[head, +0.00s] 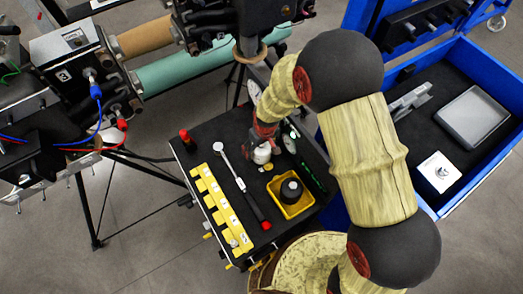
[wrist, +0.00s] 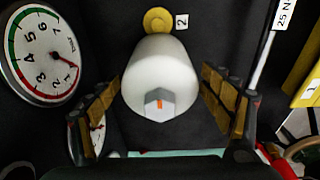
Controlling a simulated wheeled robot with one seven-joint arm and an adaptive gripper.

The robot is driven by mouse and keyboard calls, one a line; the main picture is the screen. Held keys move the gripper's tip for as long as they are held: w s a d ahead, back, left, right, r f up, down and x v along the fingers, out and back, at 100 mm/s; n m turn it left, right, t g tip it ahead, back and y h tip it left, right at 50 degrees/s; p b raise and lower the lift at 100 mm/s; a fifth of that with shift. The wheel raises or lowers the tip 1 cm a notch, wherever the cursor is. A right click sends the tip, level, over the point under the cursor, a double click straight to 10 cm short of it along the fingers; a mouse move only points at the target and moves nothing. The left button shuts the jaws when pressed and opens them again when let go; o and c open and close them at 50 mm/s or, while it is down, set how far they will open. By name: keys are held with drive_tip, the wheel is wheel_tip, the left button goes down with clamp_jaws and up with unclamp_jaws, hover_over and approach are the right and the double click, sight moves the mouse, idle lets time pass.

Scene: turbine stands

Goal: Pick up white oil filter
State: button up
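The white oil filter (head: 262,154) stands on the black top of the cart (head: 205,140) in the head view. In the wrist view the filter (wrist: 160,78) is a white cylinder with a grey hexagonal end bearing an orange mark. My gripper (wrist: 161,90) is open, with one padded finger on each side of the filter. Narrow dark gaps show between the finger pads and the filter, so it does not look clamped. In the head view my gripper (head: 264,136) is at the filter and partly covers it.
A dial gauge (wrist: 42,53) lies close left of the filter, and a yellow disc (wrist: 157,20) is beyond it. A torque wrench (head: 238,180), yellow tray (head: 305,207) and yellow rack (head: 220,208) share the cart top. A blue drawer (head: 480,187) is at right.

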drive_tip(key=shift+c, duration=1.3)
drive_tip(key=c, duration=1.4)
drive_tip(key=shift+c, duration=0.2)
drive_tip(key=shift+r, duration=0.1)
drive_tip(key=shift+r, duration=0.55)
wheel_tip(320, 180, up, 2)
drive_tip(key=shift+s+r+p, duration=0.15)
drive_tip(key=shift+r+p, duration=0.1)
drive_tip(key=shift+p, duration=0.05)
drive_tip(key=s+d+r+p, duration=0.1)
drive_tip(key=s+d+r, duration=0.1)
drive_tip(key=s+r, duration=0.7)
drive_tip(key=s, duration=0.4)
drive_tip(key=shift+s+d+p, duration=0.25)
drive_tip(key=shift+d+p, duration=0.1)
drive_tip(key=shift+p, duration=0.05)
drive_tip(key=shift+r, duration=0.1)
